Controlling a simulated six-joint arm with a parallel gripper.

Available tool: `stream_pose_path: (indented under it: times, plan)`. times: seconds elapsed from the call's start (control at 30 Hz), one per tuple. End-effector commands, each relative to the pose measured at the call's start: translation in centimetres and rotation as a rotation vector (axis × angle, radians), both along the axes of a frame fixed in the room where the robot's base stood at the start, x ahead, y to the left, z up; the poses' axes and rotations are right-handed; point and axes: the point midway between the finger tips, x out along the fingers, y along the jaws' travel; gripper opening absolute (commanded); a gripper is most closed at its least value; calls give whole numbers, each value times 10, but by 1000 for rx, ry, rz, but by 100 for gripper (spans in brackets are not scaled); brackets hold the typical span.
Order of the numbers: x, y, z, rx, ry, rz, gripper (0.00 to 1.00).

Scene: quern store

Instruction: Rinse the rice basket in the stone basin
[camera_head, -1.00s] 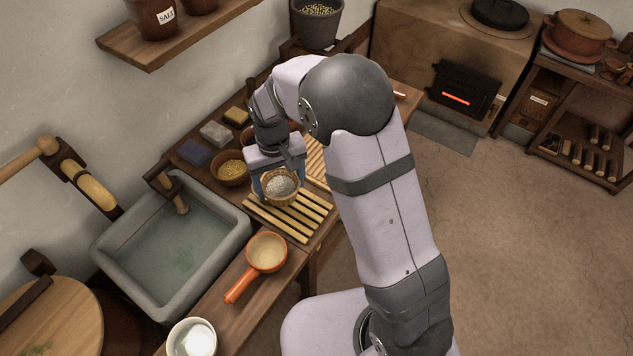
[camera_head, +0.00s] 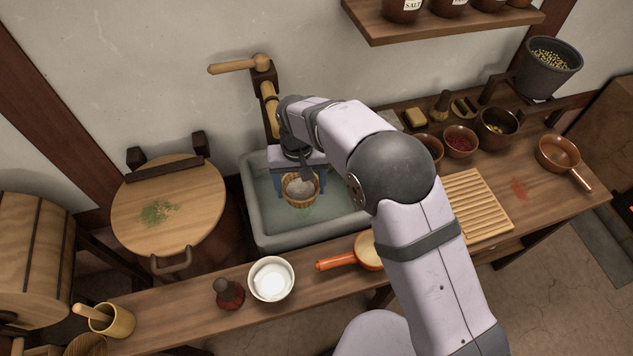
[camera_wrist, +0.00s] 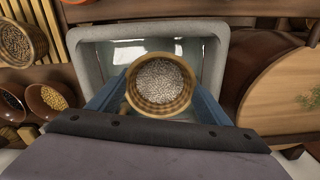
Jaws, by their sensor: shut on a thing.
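The rice basket (camera_head: 300,188) is a small woven bowl full of pale grains. My gripper (camera_head: 298,172) is shut on it, and the basket is upright over the stone basin (camera_head: 256,226). In the wrist view the basket (camera_wrist: 160,101) sits between the two blue fingers, with the basin (camera_wrist: 212,62) behind it. The basin is grey and holds greenish water with some green bits. I cannot tell whether the basket's bottom touches the water. My arm hides the basin's right part.
A round wooden lid (camera_head: 190,215) with green bits is left of the basin. A wooden spout (camera_head: 269,100) stands behind it. A white bowl (camera_head: 271,279), a dark red stoppered bottle (camera_head: 229,295) and an orange-handled ladle (camera_head: 338,261) line the front ledge. A slatted rack (camera_head: 478,203) lies to the right.

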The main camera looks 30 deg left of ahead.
Motion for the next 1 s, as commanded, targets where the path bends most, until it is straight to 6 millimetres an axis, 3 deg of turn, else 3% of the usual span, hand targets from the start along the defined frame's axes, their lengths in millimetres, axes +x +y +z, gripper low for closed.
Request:
stream_pose_path:
  times: [0.47,1.0]
  plan:
    - [0,0,-12,1,-1,1,42]
    - [0,0,-58,0,0,1,42]
